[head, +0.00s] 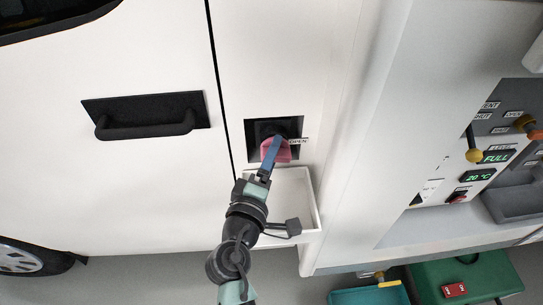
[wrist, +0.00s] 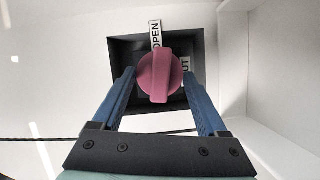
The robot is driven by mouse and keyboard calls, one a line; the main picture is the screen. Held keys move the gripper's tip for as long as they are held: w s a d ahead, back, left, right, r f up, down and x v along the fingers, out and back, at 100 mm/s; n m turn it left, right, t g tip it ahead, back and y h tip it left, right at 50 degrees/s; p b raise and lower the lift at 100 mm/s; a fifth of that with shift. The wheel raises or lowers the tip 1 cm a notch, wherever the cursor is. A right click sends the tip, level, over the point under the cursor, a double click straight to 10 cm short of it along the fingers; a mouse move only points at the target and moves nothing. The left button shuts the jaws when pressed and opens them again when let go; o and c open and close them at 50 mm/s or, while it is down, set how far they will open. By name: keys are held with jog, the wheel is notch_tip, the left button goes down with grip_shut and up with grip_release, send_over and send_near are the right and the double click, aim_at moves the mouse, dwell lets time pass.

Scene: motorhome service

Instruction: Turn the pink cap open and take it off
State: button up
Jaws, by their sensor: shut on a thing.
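The pink cap (head: 276,150) sits in a square dark recess in the white vehicle side. In the wrist view the round pink cap (wrist: 160,77) has a raised grip bar, which stands nearly upright in the picture. My gripper (head: 271,152) reaches to the cap from below. In the wrist view the blue fingers of my gripper (wrist: 159,76) are on the left and right sides of the cap, shut on it. An OPEN label (wrist: 155,35) is above the cap, and a second label (wrist: 187,68), partly hidden and ending in "UT", is at its right.
A white open tray (head: 313,205) is on the wall just below the recess. A black door handle (head: 150,122) is to the left. A grey panel with displays and levers (head: 495,150) is at the right. Green and teal boxes (head: 460,280) stand at the lower right.

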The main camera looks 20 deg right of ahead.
grip_shut()
jog(key=shift+s+a, duration=0.15)
jog(key=shift+s, duration=0.4)
jog(key=shift+s+a, duration=0.15)
jog(key=shift+s, duration=0.35)
jog(key=o, duration=0.6)
grip_release()
jog(key=shift+c, duration=0.2)
grip_shut()
jog(key=shift+s+a, duration=0.25)
jog(key=shift+s, duration=0.55)
jog(key=shift+s+a, duration=0.2)
jog(key=shift+s, duration=0.6)
jog(key=shift+s+a, duration=0.25)
jog(key=shift+s, duration=0.55)
